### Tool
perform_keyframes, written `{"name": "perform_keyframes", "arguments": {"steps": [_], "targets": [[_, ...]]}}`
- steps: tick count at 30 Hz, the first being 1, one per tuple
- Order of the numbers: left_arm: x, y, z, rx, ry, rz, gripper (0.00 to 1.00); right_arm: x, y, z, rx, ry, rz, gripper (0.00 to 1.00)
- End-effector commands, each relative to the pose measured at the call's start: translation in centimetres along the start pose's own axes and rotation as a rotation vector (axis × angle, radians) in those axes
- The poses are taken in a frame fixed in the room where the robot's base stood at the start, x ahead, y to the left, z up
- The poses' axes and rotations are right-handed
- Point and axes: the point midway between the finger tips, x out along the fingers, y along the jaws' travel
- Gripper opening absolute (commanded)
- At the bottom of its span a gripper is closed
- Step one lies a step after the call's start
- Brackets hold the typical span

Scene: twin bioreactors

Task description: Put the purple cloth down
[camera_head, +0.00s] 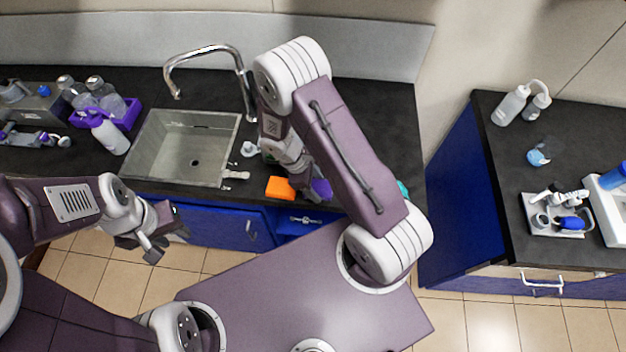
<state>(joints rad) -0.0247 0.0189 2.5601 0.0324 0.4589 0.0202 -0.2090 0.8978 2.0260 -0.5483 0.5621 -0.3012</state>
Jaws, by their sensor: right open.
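The purple cloth (322,188) lies at the front edge of the dark counter, right of an orange cloth or sponge (280,188). My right gripper (312,194) is open and close over the purple cloth's left side. The arm hides part of that spot, and I cannot tell whether the fingers touch the cloth. My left gripper (168,246) is open and empty, over the floor in front of the blue cabinets.
A metal sink (180,150) with a tall faucet (246,90) is left of the cloths. A purple rack (124,118) of bottles and a white bottle (110,136) stand further left. A teal item (403,189) shows behind my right arm. A second counter (490,180) is at right.

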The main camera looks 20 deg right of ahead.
Motion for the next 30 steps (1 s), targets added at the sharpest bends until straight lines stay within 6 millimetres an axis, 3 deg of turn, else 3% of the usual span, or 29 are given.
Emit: {"name": "perform_keyframes", "arguments": {"steps": [1, 2, 13, 18, 23, 26, 30], "targets": [[-0.8, 0.0, -0.1, 0.000, 0.000, 0.000, 0.36, -0.5, -0.5, 0.3, 0.002, -0.001, -0.012, 0.80], [-0.3, 0.0, -0.1, 0.000, 0.001, 0.000, 0.36, -0.7, -0.4, 0.1, 0.003, 0.000, -0.008, 0.80], [-0.1, 0.0, 0.0, 0.000, 0.000, 0.000, 0.36, -10.2, -0.2, 0.0, 0.001, 0.003, -0.003, 0.80], [-0.1, 0.0, 0.0, 0.000, 0.000, 0.000, 0.36, -12.1, -0.1, 0.1, 0.001, 0.000, -0.005, 0.80], [-0.1, 0.0, 0.0, 0.000, 0.000, 0.000, 0.36, -12.5, -0.2, 0.3, 0.019, 0.009, -0.008, 0.80], [-0.2, 0.0, 0.0, 0.000, 0.000, 0.000, 0.36, -13.2, -1.2, 1.9, 0.199, 0.101, -0.036, 0.80], [-0.1, 0.0, 0.0, 0.000, 0.000, 0.000, 0.36, -14.3, -3.5, 4.8, 0.652, 0.306, -0.107, 0.80]]}}
